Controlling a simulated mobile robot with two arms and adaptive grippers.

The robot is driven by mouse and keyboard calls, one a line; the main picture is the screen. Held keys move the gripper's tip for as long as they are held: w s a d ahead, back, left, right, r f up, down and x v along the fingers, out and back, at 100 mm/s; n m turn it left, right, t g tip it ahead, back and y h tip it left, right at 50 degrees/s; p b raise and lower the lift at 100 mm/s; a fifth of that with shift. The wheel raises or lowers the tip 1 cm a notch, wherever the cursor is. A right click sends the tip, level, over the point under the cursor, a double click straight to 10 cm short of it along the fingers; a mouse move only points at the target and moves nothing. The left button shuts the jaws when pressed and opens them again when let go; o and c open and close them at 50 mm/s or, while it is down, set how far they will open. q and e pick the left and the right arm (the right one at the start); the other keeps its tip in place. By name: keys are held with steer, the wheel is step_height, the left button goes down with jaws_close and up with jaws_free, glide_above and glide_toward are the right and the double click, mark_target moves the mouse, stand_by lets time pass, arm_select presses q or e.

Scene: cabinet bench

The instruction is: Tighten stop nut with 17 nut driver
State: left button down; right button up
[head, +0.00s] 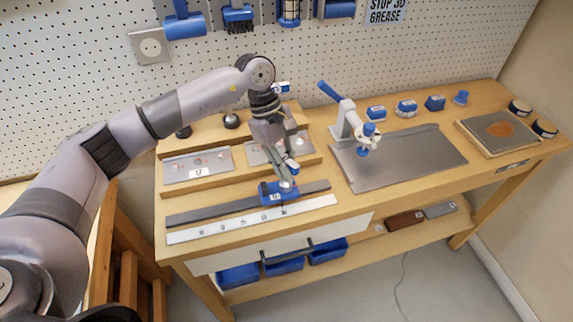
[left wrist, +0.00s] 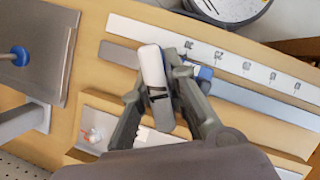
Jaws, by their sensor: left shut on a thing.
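My left gripper (head: 286,168) is over the near part of the bench, above a blue stop block (head: 270,194) on a dark rail (head: 215,209). In the left wrist view its fingers (left wrist: 165,105) are shut on a white and grey tool (left wrist: 152,68), which looks like the nut driver's handle. The blue block shows partly behind the fingers (left wrist: 204,72). Whether the tool's tip touches the stop nut cannot be told; the nut is hidden or too small. My right gripper is not in view.
A white marked strip (head: 250,220) lies in front of the rail. Shallow trays (head: 197,168), one labelled 17, sit behind it. Blue bins (head: 283,265) are below.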

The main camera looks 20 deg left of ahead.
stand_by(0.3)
arm_select(q)
steer(key=shift+m+g+y+b, duration=0.3)
steer(key=shift+m+g+b, duration=0.1)
steer(key=shift+m+b, duration=0.95)
steer(key=shift+m+b, duration=0.75)
steer(key=shift+b, duration=0.05)
steer(key=shift+m+g+y+b, duration=0.3)
steer(key=shift+m+b, duration=0.2)
